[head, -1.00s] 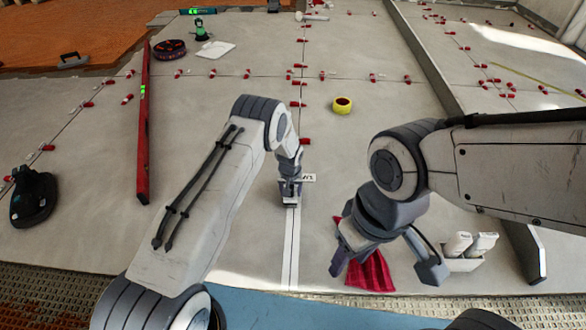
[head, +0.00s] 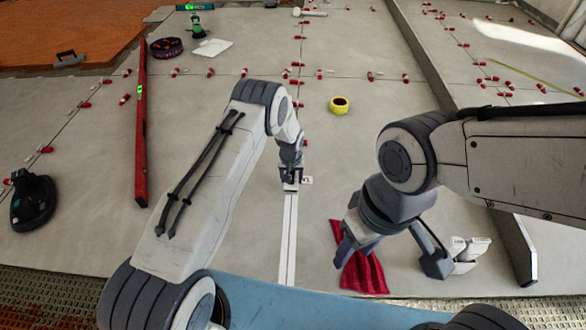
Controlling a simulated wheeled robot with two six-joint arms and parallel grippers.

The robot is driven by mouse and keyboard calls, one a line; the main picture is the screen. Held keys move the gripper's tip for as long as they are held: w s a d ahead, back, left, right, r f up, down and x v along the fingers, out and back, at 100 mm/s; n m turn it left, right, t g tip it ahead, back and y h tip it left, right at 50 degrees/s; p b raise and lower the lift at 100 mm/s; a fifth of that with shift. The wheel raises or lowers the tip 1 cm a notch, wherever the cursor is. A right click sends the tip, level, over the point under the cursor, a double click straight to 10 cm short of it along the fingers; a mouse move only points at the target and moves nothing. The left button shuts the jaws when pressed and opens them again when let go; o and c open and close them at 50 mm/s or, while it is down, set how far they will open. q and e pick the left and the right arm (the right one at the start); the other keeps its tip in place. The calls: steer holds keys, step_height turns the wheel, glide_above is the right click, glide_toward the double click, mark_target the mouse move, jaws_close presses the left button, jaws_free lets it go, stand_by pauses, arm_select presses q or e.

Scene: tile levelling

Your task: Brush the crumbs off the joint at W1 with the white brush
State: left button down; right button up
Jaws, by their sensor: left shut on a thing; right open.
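My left gripper (head: 290,181) points down at the tile joint beside the small white W1 label (head: 306,181). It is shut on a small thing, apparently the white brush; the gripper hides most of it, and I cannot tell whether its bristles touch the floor. The joint (head: 289,235) runs toward me as a dark line between two white strips. No crumbs can be made out at this size. My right gripper (head: 392,258) is open and empty, above and beside the red cloth (head: 365,272).
A white holder with white items (head: 467,253) stands right of the cloth. A yellow tape roll (head: 339,105) lies beyond. A long red level (head: 141,130) lies left, near a black tool (head: 32,200). Red clips line the far joints.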

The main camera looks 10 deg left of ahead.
mark_target(292, 172)
arm_select(q)
steer(key=shift+r+p, duration=1.1)
steer(key=shift+r, duration=0.55)
